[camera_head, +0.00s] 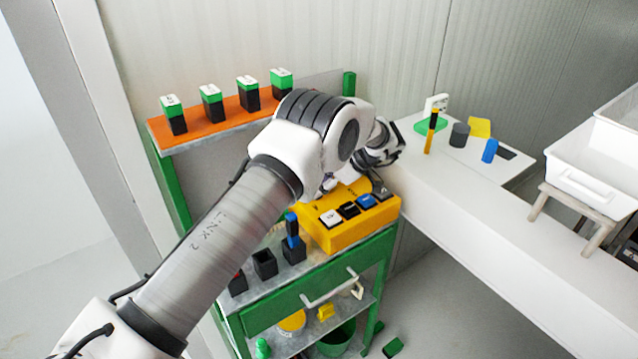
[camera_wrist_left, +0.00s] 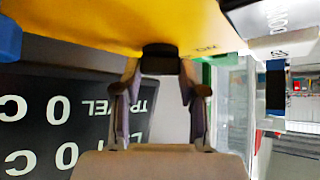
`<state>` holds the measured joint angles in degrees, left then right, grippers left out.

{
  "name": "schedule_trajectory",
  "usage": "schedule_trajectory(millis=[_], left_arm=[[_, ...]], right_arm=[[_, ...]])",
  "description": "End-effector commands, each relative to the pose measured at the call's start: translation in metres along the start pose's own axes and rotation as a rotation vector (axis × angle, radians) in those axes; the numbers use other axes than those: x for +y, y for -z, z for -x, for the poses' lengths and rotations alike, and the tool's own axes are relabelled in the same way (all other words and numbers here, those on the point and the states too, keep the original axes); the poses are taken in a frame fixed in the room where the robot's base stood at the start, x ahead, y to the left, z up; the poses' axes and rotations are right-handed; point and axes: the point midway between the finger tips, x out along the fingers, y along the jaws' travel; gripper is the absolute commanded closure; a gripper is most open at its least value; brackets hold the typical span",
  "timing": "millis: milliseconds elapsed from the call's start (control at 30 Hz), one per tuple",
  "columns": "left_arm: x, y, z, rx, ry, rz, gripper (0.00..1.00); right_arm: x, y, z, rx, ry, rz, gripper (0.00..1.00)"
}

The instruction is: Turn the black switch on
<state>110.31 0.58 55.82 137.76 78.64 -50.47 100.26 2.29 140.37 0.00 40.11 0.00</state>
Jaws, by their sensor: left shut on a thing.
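A yellow box (camera_head: 345,225) stands on the green-framed cart and has a row of white, black and blue pieces plus a dark one on its front. My left arm reaches over it from the left, and its gripper is mostly hidden behind the arm in the head view. In the left wrist view, my left gripper (camera_wrist_left: 161,72) is shut on a black piece, which looks like the black switch (camera_wrist_left: 163,57), at the edge of the yellow box (camera_wrist_left: 100,20). Lettering shows beside it on the box. I cannot tell the switch's position. My right gripper is out of view.
An orange shelf (camera_head: 215,128) with several green-and-black blocks stands behind my arm. Black holders, one with a blue piece (camera_head: 292,230), stand on the cart left of the box. A white counter (camera_head: 480,205) with small items and a white bin (camera_head: 590,175) lies to the right.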

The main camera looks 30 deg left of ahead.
Motion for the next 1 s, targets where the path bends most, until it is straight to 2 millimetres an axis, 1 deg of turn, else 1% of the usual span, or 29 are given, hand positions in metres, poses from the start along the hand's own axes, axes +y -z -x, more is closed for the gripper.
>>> schedule_trajectory(millis=[33, 100, 400, 1000], left_arm=[[0.001, -0.003, -0.003, 0.000, 0.025, 0.028, 0.93], [0.002, -0.004, -0.004, -0.001, 0.061, 0.065, 0.93], [0.002, -0.002, -0.003, -0.001, 0.169, 0.170, 0.93], [0.002, 0.000, -0.002, 0.001, 0.202, 0.200, 0.93]], right_arm=[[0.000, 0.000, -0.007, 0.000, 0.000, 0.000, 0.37], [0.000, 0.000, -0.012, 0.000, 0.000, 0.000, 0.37], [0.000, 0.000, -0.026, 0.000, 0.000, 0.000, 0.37], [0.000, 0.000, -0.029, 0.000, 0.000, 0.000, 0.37]])
